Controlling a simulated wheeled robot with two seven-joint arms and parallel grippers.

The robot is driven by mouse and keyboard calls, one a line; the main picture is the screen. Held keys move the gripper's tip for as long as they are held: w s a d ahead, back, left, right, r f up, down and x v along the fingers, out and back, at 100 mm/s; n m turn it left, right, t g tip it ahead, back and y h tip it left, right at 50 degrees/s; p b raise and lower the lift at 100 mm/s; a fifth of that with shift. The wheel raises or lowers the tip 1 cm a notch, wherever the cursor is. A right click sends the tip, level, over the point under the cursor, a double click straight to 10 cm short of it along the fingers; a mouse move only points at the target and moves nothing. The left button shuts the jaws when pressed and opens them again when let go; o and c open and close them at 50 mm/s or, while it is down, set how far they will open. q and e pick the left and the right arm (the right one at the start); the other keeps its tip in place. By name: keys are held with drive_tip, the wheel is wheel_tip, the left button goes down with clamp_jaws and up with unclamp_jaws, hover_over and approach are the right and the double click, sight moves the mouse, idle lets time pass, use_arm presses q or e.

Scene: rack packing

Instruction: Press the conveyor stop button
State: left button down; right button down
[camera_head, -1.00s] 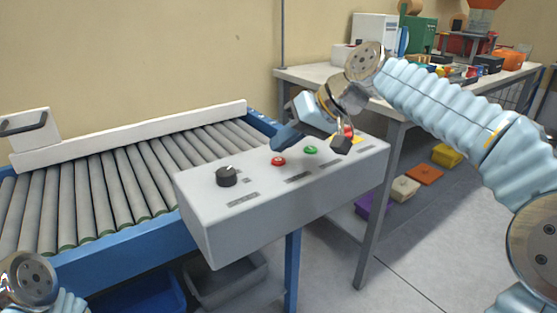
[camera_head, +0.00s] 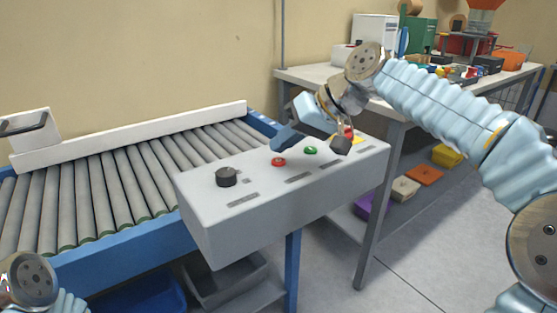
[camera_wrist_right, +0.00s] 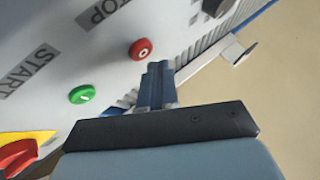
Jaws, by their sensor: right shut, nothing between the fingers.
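The stop button is a small red button (camera_head: 278,161) on the top of the grey control box (camera_head: 240,228). In the right wrist view the red button (camera_wrist_right: 140,49) sits beside the printed STOP label (camera_wrist_right: 100,10). My right gripper (camera_head: 284,140) is shut and empty, its fingertips just behind the red button in the head view. In the wrist view the blue fingers (camera_wrist_right: 156,72) end just beside the button. They appear apart from it, but the exact height gap is unclear. My left gripper is out of view.
A green button (camera_head: 310,150) lies right of the red one, with the START label (camera_wrist_right: 27,72) near it. A red knob on yellow (camera_head: 350,131) is farther right, partly hidden. A black dial (camera_head: 226,177) is left. The roller conveyor (camera_head: 120,185) lies behind.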

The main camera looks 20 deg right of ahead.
sight(283, 161)
drive_tip(key=shift+f, duration=0.1)
idle(0.5)
drive_tip(key=shift+f+b, duration=0.3)
drive_tip(key=shift+f+b, duration=0.35)
drive_tip(key=shift+f, duration=0.05)
idle(0.5)
drive_tip(key=shift+r, duration=0.1)
drive_tip(key=shift+r+p, duration=0.75)
drive_tip(key=shift+p, duration=0.05)
wheel_tip(283, 161, up, 3)
drive_tip(key=p, duration=0.3)
drive_tip(key=shift+r, duration=0.1)
drive_tip(key=shift+r+p, duration=0.35)
drive_tip(key=shift+r, duration=0.5)
